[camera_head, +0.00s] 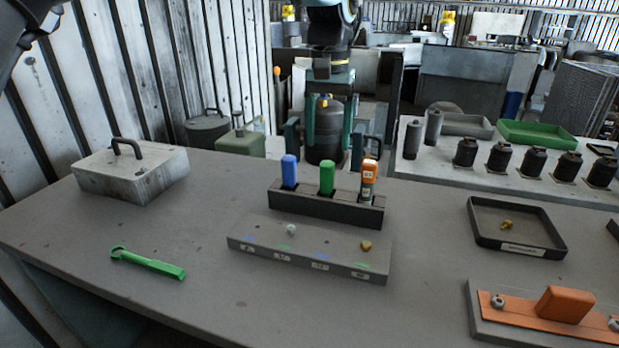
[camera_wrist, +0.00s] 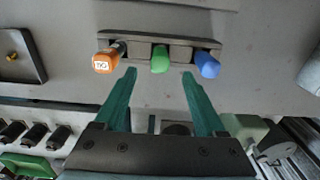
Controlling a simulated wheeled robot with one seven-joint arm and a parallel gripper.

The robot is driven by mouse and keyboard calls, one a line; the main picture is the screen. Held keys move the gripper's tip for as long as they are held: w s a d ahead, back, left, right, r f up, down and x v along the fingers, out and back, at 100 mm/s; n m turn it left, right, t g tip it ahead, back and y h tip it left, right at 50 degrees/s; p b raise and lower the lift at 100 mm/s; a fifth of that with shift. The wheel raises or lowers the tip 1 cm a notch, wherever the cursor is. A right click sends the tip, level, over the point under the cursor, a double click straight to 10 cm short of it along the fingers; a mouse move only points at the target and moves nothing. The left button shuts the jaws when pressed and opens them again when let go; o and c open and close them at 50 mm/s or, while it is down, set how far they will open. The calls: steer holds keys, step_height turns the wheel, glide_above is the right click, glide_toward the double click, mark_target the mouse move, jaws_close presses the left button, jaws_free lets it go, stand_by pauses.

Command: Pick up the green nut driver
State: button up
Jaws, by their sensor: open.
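The green nut driver (camera_head: 326,177) stands upright in the middle slot of a dark rack (camera_head: 322,207), its green handle showing and its lower part hidden. A blue driver (camera_head: 289,170) stands to its left and an orange driver (camera_head: 369,175) to its right. My gripper (camera_head: 331,158) is open and empty, on the far side of the rack. In the wrist view, the green handle (camera_wrist: 160,59) lies just beyond my open fingertips (camera_wrist: 159,74), in line with the gap between them. I see no contact.
A grey labelled block (camera_head: 310,262) with small nuts lies in front of the rack. A green wrench (camera_head: 148,263) and a grey lidded box (camera_head: 131,172) are at left. A dark tray (camera_head: 516,249) and an orange-topped fixture (camera_head: 545,318) are at right.

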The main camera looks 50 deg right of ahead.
mark_target(327, 162)
step_height(327, 162, down, 9)
steer(key=p, duration=0.2)
steer(key=shift+d+f+p, duration=0.15)
steer(key=shift+f+p, duration=0.05)
steer(key=shift+p, duration=0.2)
jaws_close()
stand_by(0.4)
